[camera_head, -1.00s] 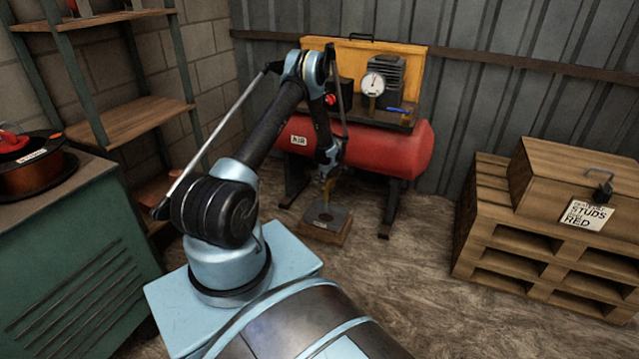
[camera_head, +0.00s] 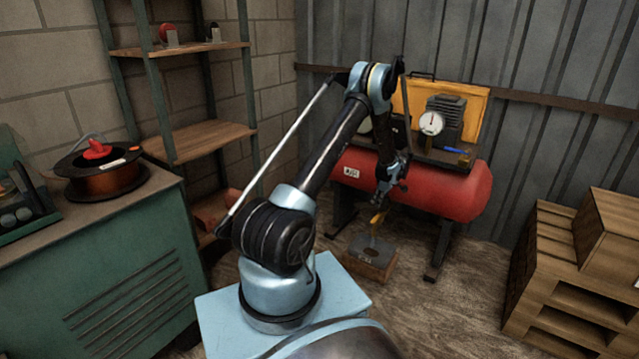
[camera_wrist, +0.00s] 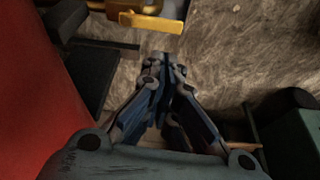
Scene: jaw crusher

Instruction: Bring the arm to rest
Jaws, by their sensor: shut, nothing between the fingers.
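My arm reaches up from its pale blue base to a high elbow, then folds down in front of the red air tank. My gripper (camera_head: 384,192) hangs at the end of the arm, in front of the tank, and is small in the head view. In the wrist view my gripper (camera_wrist: 161,64) shows its dark fingers drawn together at the tips, with nothing between them. Bare floor shows behind the fingertips. A yellow piece (camera_wrist: 150,20) lies just past the tips in the picture, seemingly apart from them.
The red tank (camera_head: 465,190) stands close behind my gripper. A low block (camera_head: 372,262) with a plate sits on the floor below. A green cabinet (camera_head: 110,270) with a cable reel (camera_head: 110,178) and shelves (camera_head: 205,140) are left. Wooden pallets (camera_head: 540,270) are right.

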